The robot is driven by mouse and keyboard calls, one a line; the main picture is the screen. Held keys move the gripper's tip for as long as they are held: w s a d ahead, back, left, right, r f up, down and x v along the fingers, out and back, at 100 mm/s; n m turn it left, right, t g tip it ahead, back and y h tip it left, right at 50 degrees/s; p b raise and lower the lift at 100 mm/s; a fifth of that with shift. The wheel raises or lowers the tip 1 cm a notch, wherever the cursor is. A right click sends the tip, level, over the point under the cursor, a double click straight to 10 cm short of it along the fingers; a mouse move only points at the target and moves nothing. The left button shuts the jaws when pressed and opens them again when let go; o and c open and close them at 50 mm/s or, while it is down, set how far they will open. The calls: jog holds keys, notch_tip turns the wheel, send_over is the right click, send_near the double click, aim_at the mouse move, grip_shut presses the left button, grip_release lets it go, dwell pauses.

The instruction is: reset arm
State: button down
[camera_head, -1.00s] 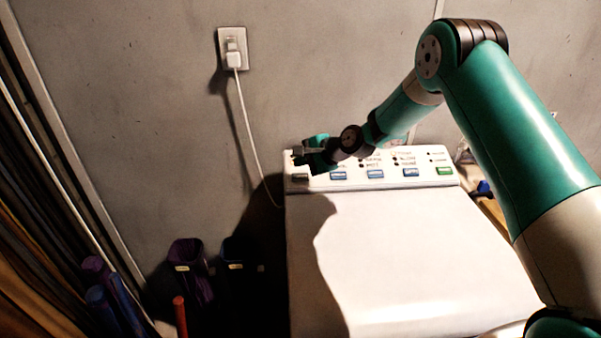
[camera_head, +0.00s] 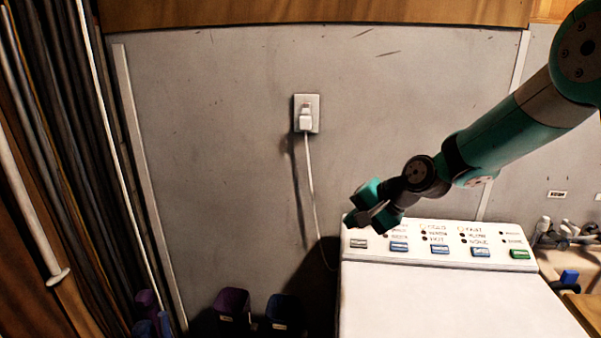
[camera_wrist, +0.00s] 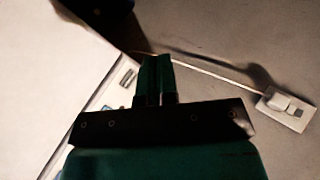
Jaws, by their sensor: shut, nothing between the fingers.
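My gripper (camera_head: 362,222) is in the head view at the left end of the washer's control panel, in front of the grey wall. Its fingers are closed together with nothing between them. My teal arm reaches in from the upper right. In the wrist view the shut fingers (camera_wrist: 155,75) point up the picture, with the washer's panel to the left and the wall to the right. I cannot tell whether the fingertips touch the panel.
The white washer (camera_head: 440,300) has a panel with grey, blue and green buttons (camera_head: 520,254). A plugged-in outlet (camera_head: 306,114) with a hanging white cord is on the wall. Purple (camera_head: 232,303) and dark blue (camera_head: 284,312) bins stand left of the washer. Clutter lies at right.

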jog(key=s+r+n+g+h, duration=0.1)
jog(key=s+n, duration=0.5)
jog(key=s, duration=1)
jog(key=s+d+r+n+g+h, duration=0.1)
jog(key=s+r+n+g, duration=0.3)
jog(key=s, duration=1.3)
jog(key=r+n+h, duration=0.1)
jog(key=r+n, duration=0.1)
jog(key=n, duration=0.1)
jog(key=shift+s+n+b, duration=0.15)
jog(key=shift+n+b, duration=0.15)
